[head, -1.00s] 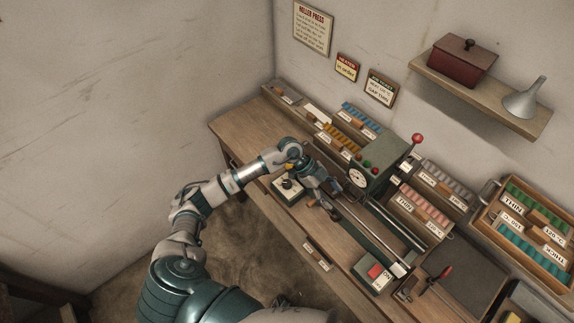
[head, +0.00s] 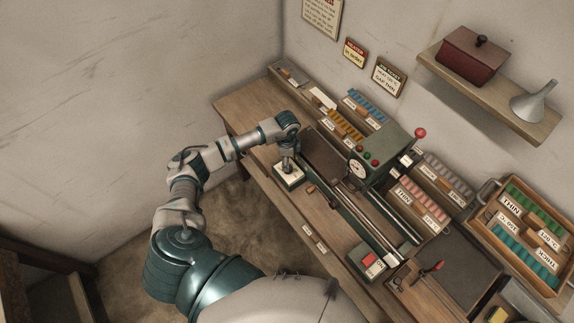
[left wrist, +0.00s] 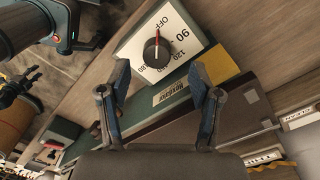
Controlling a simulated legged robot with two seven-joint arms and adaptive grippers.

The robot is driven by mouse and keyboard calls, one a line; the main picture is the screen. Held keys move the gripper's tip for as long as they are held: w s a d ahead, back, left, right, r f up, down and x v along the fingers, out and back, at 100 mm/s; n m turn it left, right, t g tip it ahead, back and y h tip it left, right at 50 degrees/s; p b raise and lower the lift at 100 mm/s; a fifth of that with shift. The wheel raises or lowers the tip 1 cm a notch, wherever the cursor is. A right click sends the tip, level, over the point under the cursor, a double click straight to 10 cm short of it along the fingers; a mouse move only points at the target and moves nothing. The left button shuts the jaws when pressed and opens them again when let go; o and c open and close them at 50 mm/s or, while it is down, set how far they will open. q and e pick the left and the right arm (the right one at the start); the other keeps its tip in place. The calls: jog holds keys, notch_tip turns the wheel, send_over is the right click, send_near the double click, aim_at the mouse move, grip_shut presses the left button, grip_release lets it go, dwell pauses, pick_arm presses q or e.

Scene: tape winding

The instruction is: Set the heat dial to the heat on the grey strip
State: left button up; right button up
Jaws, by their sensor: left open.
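The heat dial (head: 289,178) is a small pale box at the table's front edge, left of the press. In the left wrist view its white face carries a black round knob (left wrist: 156,52) with a red pointer, which points up towards OFF; 90 and 120 are printed to the right. My left gripper (left wrist: 160,88) is open and empty, its two blue fingers apart with the dial beyond their tips. In the head view it points down over the dial and hides part of it. Grey strips (head: 456,176) stand in a rack behind the press; their label is too small to read surely.
The green press (head: 378,152) with its red-knobbed lever stands right of the dial, with long rails running forward to a red switch (head: 368,260). Racks of blue, yellow and pink strips stand nearby. A wooden tray (head: 480,200) holds green and teal strips.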

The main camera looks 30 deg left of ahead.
pick_arm(q)
jog(key=f, duration=0.3)
jog(key=d+f, duration=0.1)
jog(key=f, duration=0.1)
jog(key=shift+a, duration=0.1)
jog(key=shift+a, duration=0.1)
jog(key=shift+s+a, duration=0.1)
jog(key=shift+a, duration=0.05)
jog(key=c, duration=1.1)
